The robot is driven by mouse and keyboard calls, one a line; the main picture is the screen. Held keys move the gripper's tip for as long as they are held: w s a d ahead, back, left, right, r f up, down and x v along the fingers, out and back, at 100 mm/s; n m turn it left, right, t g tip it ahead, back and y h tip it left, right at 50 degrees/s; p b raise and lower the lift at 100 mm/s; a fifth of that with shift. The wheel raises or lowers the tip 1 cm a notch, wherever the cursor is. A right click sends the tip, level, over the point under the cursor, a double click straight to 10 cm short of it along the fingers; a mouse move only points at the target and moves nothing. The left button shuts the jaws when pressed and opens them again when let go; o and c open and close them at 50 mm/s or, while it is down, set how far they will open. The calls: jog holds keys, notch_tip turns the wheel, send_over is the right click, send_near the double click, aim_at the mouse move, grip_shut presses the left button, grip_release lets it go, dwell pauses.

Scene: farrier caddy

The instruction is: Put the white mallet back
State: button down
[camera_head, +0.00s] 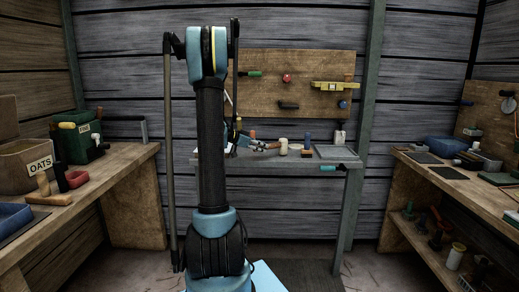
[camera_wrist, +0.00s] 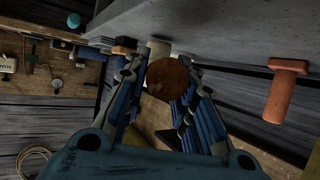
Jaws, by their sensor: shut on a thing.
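The white mallet's pale head (camera_head: 284,146) shows in the head view at the back bench, just right of my gripper (camera_head: 268,145). In the wrist view my gripper (camera_wrist: 165,100) is shut around a brown round end (camera_wrist: 172,80), which looks like the mallet's handle seen end-on. Pale parts of the mallet head (camera_wrist: 158,48) show behind it. The handle appears roughly level and the head upright. Whether the head touches the bench top is unclear. My arm hides the bench's left part in the head view.
The back bench (camera_head: 300,163) carries an orange-handled tool (camera_wrist: 287,90), a blue-handled tool (camera_head: 307,142) and a grey tray (camera_head: 337,152). A pegboard (camera_head: 310,68) with several tools hangs above. Cluttered benches stand left (camera_head: 120,165) and right (camera_head: 415,180). The floor between is mostly clear.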

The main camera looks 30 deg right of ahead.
jog(key=shift+f, duration=0.45)
dwell(0.5)
jog(key=c, duration=1.2)
grip_release()
jog(key=shift+c, duration=0.2)
jog(key=shift+a, duration=0.1)
jog(key=v, duration=1.2)
jog(key=shift+f, duration=0.1)
